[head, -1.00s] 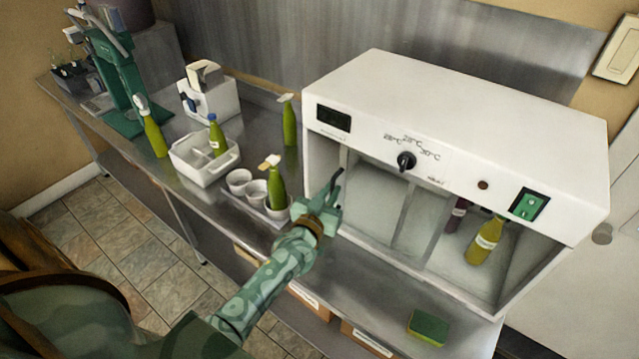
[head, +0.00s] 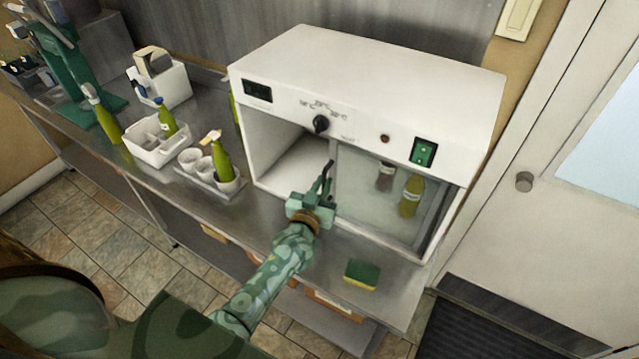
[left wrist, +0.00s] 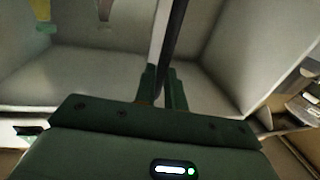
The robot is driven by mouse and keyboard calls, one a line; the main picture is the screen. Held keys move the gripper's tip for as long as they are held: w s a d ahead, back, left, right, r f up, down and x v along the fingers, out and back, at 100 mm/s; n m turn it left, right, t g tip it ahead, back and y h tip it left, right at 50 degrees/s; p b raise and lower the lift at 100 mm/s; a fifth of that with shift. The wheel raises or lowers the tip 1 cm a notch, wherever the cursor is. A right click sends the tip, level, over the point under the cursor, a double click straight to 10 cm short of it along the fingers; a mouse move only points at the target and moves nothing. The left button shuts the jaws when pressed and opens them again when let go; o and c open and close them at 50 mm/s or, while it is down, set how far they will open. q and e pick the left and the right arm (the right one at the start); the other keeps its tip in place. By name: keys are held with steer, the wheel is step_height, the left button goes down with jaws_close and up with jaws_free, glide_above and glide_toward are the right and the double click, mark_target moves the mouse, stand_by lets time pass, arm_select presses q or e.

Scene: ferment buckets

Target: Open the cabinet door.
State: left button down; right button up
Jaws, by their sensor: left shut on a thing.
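The cabinet (head: 285,80) is a white box with a dial on its front, standing on the metal counter. Its sliding glass door (head: 365,210) covers the right half of the front. The left half is an open gap onto the empty interior (head: 280,155). My left gripper (head: 322,190) is at the door's left edge, near the middle of the front. In the left wrist view its fingers (left wrist: 163,90) are shut on an upright dark bar, the door handle (left wrist: 174,40). My right gripper is not in view.
Behind the glass stand a yellow-green bottle (head: 411,195) and a dark bottle (head: 386,176). A sponge (head: 362,274) lies on the counter (head: 398,300) in front. Cups (head: 190,160), a white caddy (head: 150,155) and green bottles stand at left. A room door (head: 540,130) is at right.

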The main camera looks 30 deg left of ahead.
arm_select(q)
steer(key=c, duration=1.5)
jaws_free()
steer(key=shift+a, duration=0.1)
steer(key=s, duration=0.5)
steer(key=s+d, duration=0.1)
steer(key=s, duration=0.4)
steer(key=s+d, duration=0.1)
steer(key=s, duration=0.5)
steer(key=shift+s, duration=0.1)
